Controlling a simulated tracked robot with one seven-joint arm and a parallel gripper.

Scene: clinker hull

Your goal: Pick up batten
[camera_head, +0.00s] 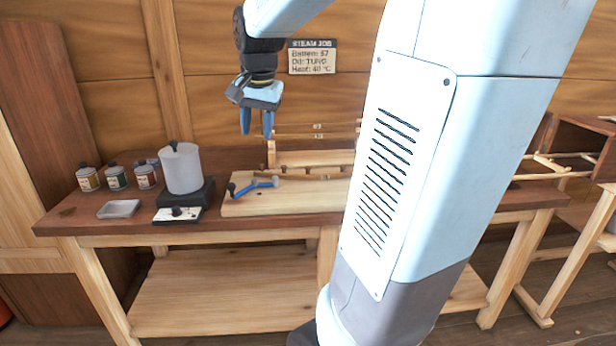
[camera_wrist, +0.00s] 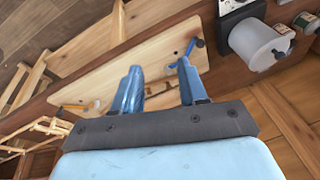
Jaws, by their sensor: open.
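Thin wooden battens (camera_head: 297,135) lie across a low wooden rack at the back of the bench in the head view. They bear small tags, too small to read surely. A wall sign (camera_head: 312,57) reads "STEAM JOB", with a batten line that looks like 57. My gripper (camera_head: 257,124) is open and empty, pointing down above the bench, just left of the rack and its battens. In the wrist view, the open fingers (camera_wrist: 160,88) frame part of the pale board (camera_wrist: 100,77). I cannot pick out a single batten there. My arm hides the rack's right end in the head view.
A pale board (camera_head: 290,202) on the bench holds a blue-handled tool (camera_head: 254,187). A white pot (camera_head: 181,168) stands on a dark heater left of it, with several tins and a grey tray (camera_head: 119,209). A wooden frame (camera_head: 575,165) stands at the right.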

